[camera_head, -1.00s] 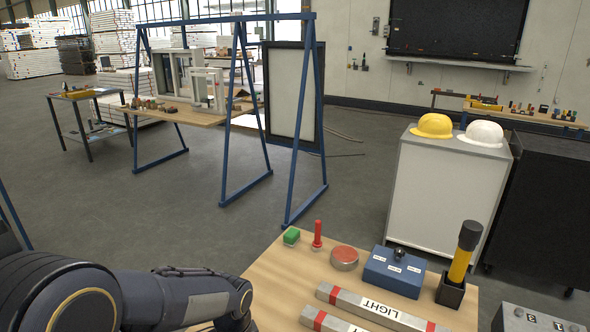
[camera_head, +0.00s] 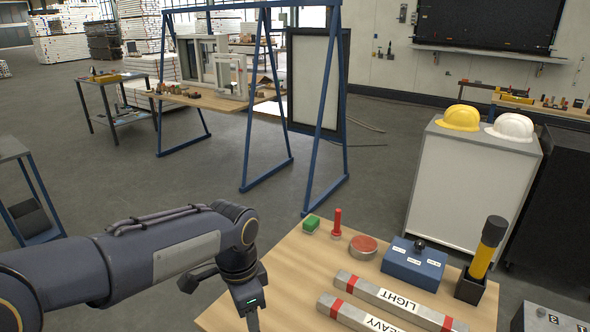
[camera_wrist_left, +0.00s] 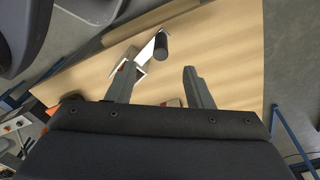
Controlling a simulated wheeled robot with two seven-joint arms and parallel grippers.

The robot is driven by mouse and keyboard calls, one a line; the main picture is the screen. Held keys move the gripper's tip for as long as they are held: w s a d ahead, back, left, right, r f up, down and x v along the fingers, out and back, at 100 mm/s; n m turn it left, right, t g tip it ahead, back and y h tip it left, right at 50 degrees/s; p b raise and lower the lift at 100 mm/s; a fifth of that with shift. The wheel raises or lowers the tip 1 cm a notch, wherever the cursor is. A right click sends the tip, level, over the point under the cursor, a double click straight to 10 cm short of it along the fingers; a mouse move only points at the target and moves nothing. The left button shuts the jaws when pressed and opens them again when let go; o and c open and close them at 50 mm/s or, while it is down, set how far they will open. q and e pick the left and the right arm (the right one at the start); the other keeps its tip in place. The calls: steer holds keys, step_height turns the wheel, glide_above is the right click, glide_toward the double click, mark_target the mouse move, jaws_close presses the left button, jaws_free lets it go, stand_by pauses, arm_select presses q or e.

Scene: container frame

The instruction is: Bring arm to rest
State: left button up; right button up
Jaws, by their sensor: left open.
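My left arm comes in from the lower left of the head view, bent downward at the wrist. My left gripper (camera_head: 250,318) points down over the near left edge of the wooden table (camera_head: 290,262), partly cut off by the frame. In the left wrist view the left gripper's two fingers (camera_wrist_left: 160,76) stand apart with a gap between them, above the tabletop. A dark cylindrical handle with a pale flat part (camera_wrist_left: 160,46) lies beyond the fingertips, apparently not held. My right gripper does not show.
A blue frame (camera_head: 262,100) stands behind.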

arm_select(q)
steer(key=s+a+n+t+h, duration=0.1)
steer(key=s+a+n+t, duration=0.1)
steer(key=s+a+n, duration=0.3)
steer(key=s+a+n+t+h, duration=0.2)
steer(key=s+a+n, duration=0.4)
steer(key=s+n, duration=0.3)
steer(key=s+t, duration=0.1)
steer(key=s, duration=0.3)
steer(key=shift+s+a+r+t, duration=0.15)
steer(key=shift+a+r+t, duration=0.05)
steer(key=shift+a+t, duration=0.1)
